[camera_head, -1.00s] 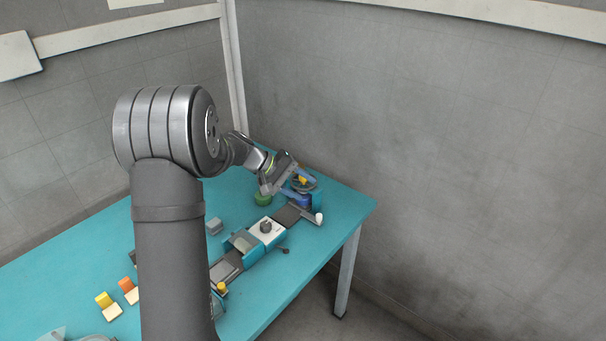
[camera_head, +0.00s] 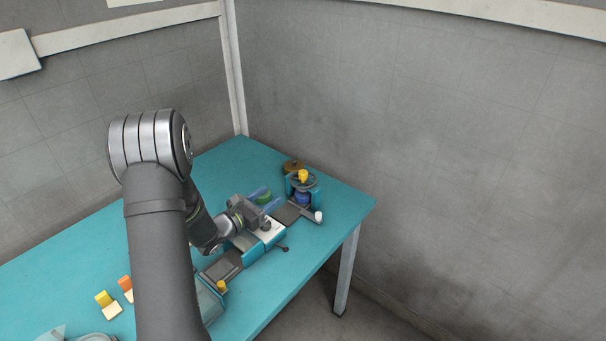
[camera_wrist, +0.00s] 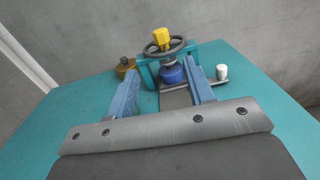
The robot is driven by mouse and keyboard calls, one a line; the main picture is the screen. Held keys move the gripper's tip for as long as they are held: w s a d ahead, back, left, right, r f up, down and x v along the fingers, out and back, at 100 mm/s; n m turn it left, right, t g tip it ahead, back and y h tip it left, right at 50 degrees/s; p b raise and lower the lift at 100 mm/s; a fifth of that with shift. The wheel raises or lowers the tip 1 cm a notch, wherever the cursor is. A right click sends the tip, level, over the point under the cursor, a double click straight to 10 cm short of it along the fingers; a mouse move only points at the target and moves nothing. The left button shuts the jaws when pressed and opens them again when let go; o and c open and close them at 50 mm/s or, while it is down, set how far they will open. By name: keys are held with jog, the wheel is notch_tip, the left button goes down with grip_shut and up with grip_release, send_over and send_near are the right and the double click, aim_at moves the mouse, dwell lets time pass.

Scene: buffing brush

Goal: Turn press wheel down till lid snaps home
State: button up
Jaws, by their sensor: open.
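The press wheel (camera_head: 304,184) is a dark handwheel with a yellow knob (camera_head: 303,175), on top of the teal press frame (camera_wrist: 147,71) at the table's far right. In the wrist view the wheel (camera_wrist: 180,43) stands straight ahead, beyond my fingers. A round blue part (camera_wrist: 172,75) sits under the wheel; whether a lid is seated there I cannot tell. My gripper (camera_head: 266,199) is open, its two blue fingers pointing toward the press but apart from it. In the wrist view my gripper (camera_wrist: 166,78) has nothing between its fingers.
A brownish jar (camera_wrist: 125,66) stands left of the press. A green round object (camera_head: 264,197) shows near my fingers. A dark track (camera_head: 286,214) leads to the press. Orange and yellow blocks (camera_head: 104,299) lie at left.

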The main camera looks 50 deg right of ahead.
aim_at(300, 175)
jog(key=d, duration=1)
jog(key=s+d, duration=0.1)
jog(key=d, duration=0.4)
jog(key=shift+d, duration=0.35)
jog(key=shift+w, duration=0.1)
jog(key=c, duration=0.9)
